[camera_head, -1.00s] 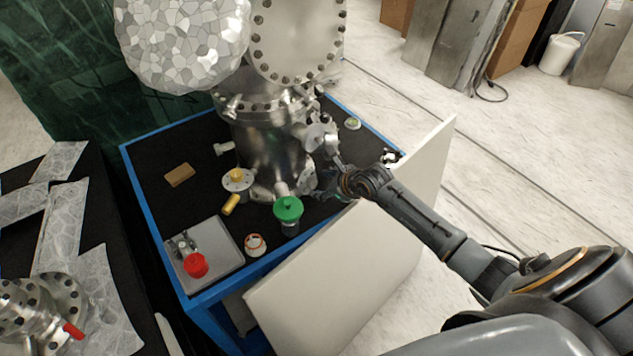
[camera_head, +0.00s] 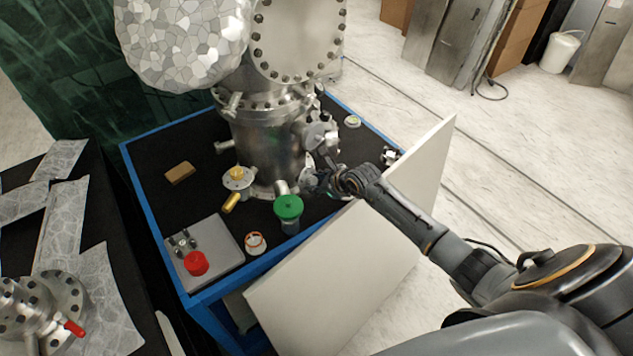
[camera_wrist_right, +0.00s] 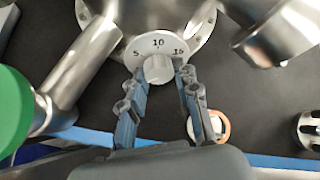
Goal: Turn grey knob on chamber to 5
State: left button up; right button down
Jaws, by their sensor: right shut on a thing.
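The steel chamber (camera_head: 270,145) stands on the black table top. The grey knob (camera_wrist_right: 158,69) shows in the right wrist view, in front of a pale dial (camera_wrist_right: 174,42) marked 5, 10 and 15. The 10 is at the top of the dial, above the knob; the 5 is to its left. My right gripper (camera_wrist_right: 159,80) has its fingers on both sides of the knob, shut on it. In the head view the right gripper (camera_head: 318,182) is at the chamber's lower right side, and the knob is hidden there. My left gripper is not in view.
A green knob (camera_head: 288,207) stands just left of my right gripper. A yellow-handled valve (camera_head: 237,178), a grey box with a red button (camera_head: 196,263) and a brown block (camera_head: 179,172) are further left. A white panel (camera_head: 340,275) leans at the table's front edge.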

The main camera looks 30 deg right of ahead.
jog(key=m+g+y+b, duration=0.1)
jog(key=m+y+b, duration=0.1)
jog(key=m, duration=0.2)
jog(key=shift+d+f, duration=0.15)
jog(key=m+y+b, duration=0.1)
jog(key=m, duration=0.1)
jog(key=m+y+b, duration=0.1)
jog(key=m, duration=0.1)
jog(key=shift+m+g+y, duration=0.3)
jog(key=shift+m+y, duration=0.1)
dwell(0.3)
jog(key=shift+b, duration=0.3)
jog(key=c, duration=1)
grip_release()
